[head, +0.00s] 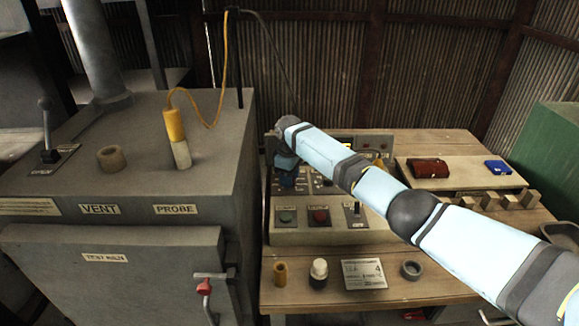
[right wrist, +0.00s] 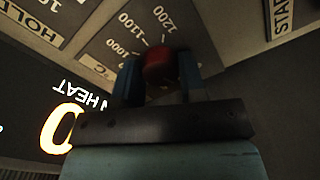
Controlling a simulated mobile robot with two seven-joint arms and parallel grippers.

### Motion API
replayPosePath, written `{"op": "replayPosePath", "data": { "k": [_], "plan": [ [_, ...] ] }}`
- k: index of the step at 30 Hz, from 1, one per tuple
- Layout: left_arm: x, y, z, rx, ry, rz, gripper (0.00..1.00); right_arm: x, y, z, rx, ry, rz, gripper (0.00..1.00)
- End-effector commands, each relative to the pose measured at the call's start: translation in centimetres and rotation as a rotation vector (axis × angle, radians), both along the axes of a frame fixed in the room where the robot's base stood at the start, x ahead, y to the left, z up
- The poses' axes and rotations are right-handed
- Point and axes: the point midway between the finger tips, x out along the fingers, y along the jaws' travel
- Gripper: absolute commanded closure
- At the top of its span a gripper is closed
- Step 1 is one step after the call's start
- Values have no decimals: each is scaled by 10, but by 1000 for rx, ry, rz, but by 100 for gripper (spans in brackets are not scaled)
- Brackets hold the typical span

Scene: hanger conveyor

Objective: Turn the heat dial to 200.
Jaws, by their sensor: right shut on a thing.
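The heat dial shows in the right wrist view as a dark red knob (right wrist: 159,68) beside a scale plate (right wrist: 122,42) with marks that include 1000, 1100 and 1200. My right gripper (right wrist: 158,78) has its blue fingers on either side of this knob and is shut on it. In the head view my right gripper (head: 287,176) is over the upper left of the control panel (head: 345,238), and my arm hides much of it. The knob's pointer cannot be made out. An orange HEAT display (right wrist: 58,130) shows a 0, partly cut off. My left gripper is not in view.
The panel's front has a green button (head: 286,216), a red button (head: 320,216) and a small lever (head: 356,210). A grey furnace (head: 120,205) with a yellow probe (head: 175,130) stands close on the left. Small parts lie on the wooden bench (head: 440,285).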

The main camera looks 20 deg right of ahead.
Motion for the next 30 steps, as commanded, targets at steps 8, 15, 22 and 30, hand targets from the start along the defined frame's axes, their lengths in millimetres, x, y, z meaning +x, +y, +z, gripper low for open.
{"op": "replayPosePath", "data": {
  "k": [8,15,22,30],
  "plan": [
    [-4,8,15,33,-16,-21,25,0,0,3,1,1,-145,86],
    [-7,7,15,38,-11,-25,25,0,1,1,1,-1,-198,86],
    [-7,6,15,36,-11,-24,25,0,1,0,1,-1,-205,86],
    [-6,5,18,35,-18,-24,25,0,0,0,1,-1,-204,44]
  ]
}}
